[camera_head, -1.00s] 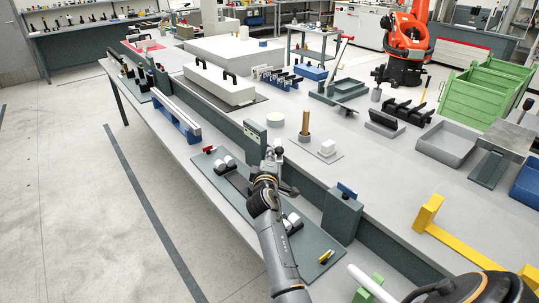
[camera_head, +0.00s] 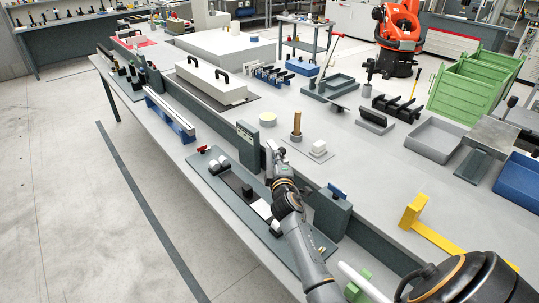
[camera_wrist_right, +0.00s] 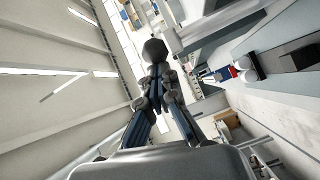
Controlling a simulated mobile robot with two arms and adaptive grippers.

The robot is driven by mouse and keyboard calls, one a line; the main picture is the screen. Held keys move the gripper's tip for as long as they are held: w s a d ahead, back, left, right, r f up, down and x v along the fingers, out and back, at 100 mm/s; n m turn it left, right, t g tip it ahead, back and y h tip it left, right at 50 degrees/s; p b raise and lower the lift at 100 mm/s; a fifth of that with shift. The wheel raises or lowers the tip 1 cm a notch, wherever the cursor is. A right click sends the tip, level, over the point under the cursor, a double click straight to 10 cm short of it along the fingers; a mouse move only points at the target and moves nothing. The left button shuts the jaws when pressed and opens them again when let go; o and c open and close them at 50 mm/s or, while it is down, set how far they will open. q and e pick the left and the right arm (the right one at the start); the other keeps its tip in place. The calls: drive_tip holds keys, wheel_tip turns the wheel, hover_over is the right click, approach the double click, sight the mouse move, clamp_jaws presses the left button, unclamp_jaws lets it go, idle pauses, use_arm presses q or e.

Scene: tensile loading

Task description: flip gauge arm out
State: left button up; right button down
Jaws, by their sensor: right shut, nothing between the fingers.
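A dark green base plate (camera_head: 207,176) lies along the front of the long bench. It carries white rollers (camera_head: 219,164), a black bar (camera_head: 239,186) and a small white block (camera_head: 262,209). I cannot tell which part is the gauge arm. My right gripper (camera_head: 271,148) is shut and empty, to the right of the pale panel and near the rail. In the right wrist view its fingers (camera_wrist_right: 154,50) meet, with the rollers (camera_wrist_right: 248,70) and black bar (camera_wrist_right: 302,54) to their right. My left gripper is out of view.
A red knob (camera_head: 202,149) stands at the plate's far end. A grey block with a blue handle (camera_head: 332,210) stands right of my right arm. A yellow frame (camera_head: 425,228) is at the right. A wooden-coloured post (camera_head: 297,124) stands behind the rail. Clear floor lies left of the bench.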

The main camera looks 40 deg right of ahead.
sight(288, 161)
drive_tip(key=d, duration=0.2)
drive_tip(key=s+d, duration=0.1)
drive_tip(key=shift+s+d, duration=0.1)
drive_tip(key=shift+d, duration=0.3)
drive_tip(key=shift+r, duration=0.1)
idle(0.4)
